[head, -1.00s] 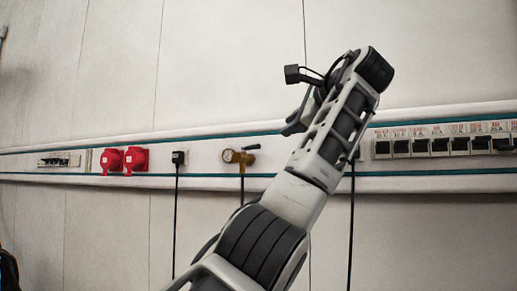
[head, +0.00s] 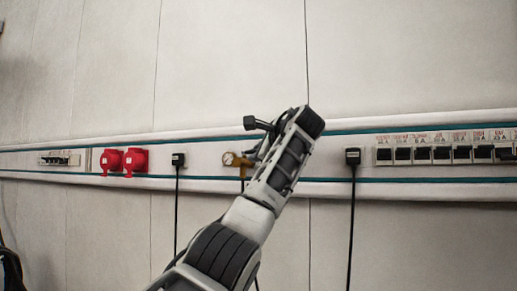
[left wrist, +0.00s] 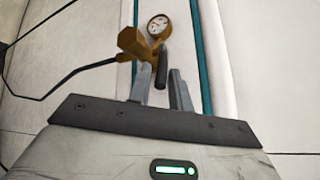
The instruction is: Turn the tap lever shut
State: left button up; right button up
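The tap is a brass fitting with a round white-faced gauge (head: 229,159), mounted on the wall rail. Its brass body shows in the left wrist view (left wrist: 132,42), with the gauge (left wrist: 158,25) beyond it. The black tap lever (left wrist: 161,64) points toward my left gripper (left wrist: 160,72). The two fingers stand apart, with the lever's end in or just before the gap, closer to the left finger; contact cannot be told. My right gripper is not in view.
Red sockets (head: 135,161) and a black plug with a cable (head: 178,160) are left of the tap. Another black plug (head: 352,157) and a row of breaker switches (head: 442,153) are to the right. The wall above the rail is bare.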

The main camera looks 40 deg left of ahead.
pick_arm(q)
grip_shut()
jog(key=shift+w, duration=0.15)
jog(key=shift+w+r+n+g, duration=0.1)
jog(key=shift+w+n+g, duration=0.1)
jog(key=shift+n+g, duration=0.4)
jog(key=shift+g+y, duration=0.3)
grip_release()
